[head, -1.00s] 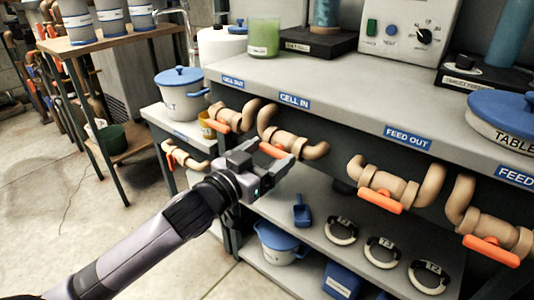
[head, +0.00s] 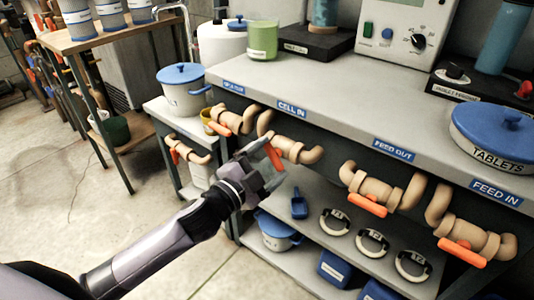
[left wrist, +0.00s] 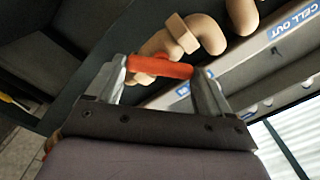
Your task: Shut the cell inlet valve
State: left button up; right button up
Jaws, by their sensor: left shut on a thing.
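The cell inlet valve (head: 289,148) is a tan pipe fitting under the blue CELL IN label (head: 292,109) on the bench's front edge. Its orange lever (head: 273,157) stands steeply, turned across the pipe. My left gripper (head: 266,168) is shut on this lever. In the left wrist view the lever (left wrist: 160,67) lies between the two fingers, and the tan pipe bends behind it. The fingers partly hide the lever in the head view. My right gripper is not in view.
The CELL OUT valve (head: 222,120) is close on the left, the FEED OUT valve (head: 375,187) on the right, then the FEED IN valve (head: 468,238). Their orange levers lie along their pipes. The lower shelf holds a blue-lidded pot (head: 277,232) and several rings.

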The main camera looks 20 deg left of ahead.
pick_arm(q)
jog(key=m+p, duration=0.1)
jog(key=m, duration=0.2)
jog(key=shift+m, duration=0.4)
jog(key=shift+f+m+p, duration=0.1)
jog(key=shift+m+p, duration=0.65)
jog(key=shift+m, duration=1.05)
jog(key=o, duration=0.9)
jog(key=shift+o, duration=0.2)
jog(key=shift+s, duration=0.1)
jog(key=v, duration=0.7)
